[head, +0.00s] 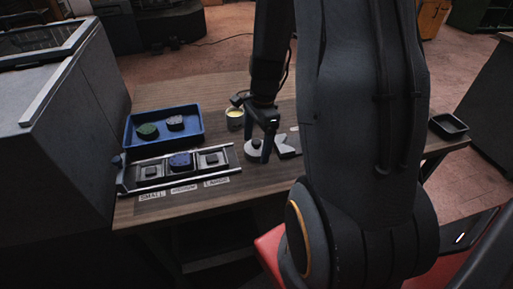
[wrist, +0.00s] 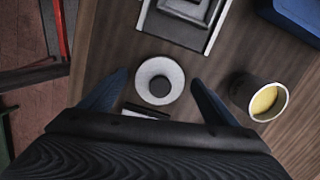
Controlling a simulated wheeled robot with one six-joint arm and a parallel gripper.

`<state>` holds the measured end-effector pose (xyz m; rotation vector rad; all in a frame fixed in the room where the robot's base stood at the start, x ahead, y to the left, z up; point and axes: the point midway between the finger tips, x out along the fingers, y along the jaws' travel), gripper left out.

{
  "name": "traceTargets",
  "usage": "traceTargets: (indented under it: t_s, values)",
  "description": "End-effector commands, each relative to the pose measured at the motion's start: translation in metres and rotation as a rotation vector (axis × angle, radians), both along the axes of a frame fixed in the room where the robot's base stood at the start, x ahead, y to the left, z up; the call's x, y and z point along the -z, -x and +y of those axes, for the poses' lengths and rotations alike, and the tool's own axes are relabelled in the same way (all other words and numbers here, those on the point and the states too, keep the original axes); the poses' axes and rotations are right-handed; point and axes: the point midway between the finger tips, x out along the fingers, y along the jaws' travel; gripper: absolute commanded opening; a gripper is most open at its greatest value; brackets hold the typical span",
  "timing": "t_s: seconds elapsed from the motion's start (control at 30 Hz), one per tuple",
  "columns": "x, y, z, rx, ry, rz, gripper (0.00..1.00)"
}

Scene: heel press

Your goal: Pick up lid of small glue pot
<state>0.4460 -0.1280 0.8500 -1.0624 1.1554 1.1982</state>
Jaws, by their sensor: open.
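The lid (wrist: 159,64) is a round pale disc with a dark knob, lying on the wooden table. In the head view the lid (head: 254,154) is just in front of my fingers. My gripper (wrist: 159,78) is open and empty, with one finger on each side of the lid in the wrist view. I cannot tell how high the fingertips are above the table. In the head view my gripper (head: 260,145) points down at the lid. The small glue pot (head: 234,118) stands uncovered behind it, showing yellow glue; the pot (wrist: 264,101) is to the right in the wrist view.
A blue tray (head: 190,139) holds a green and a grey piece. A metal fixture (head: 222,150) with several stations holds a blue piece; labels lie in front. A pale flat piece (head: 286,149) lies right of the lid. A black dish (head: 448,126) sits far right.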

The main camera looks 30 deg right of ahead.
Motion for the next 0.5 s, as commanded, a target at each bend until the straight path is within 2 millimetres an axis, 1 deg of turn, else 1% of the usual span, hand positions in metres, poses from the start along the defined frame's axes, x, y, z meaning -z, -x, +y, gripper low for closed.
traceTargets:
  t_s: [0.07, 0.1, 0.23, 0.5]
  values:
    - [-0.0001, 0.0, 0.0001, 0.0, 0.0, 0.0, 0.82]
    - [-0.0001, 0.0001, 0.0001, 0.0, 0.0, 0.0, 0.75]
    - [-0.0002, 0.0001, 0.0001, 0.0, 0.0, 0.0, 0.54]
    - [-0.0004, 0.0001, 0.0001, 0.0, 0.0, 0.0, 0.52]
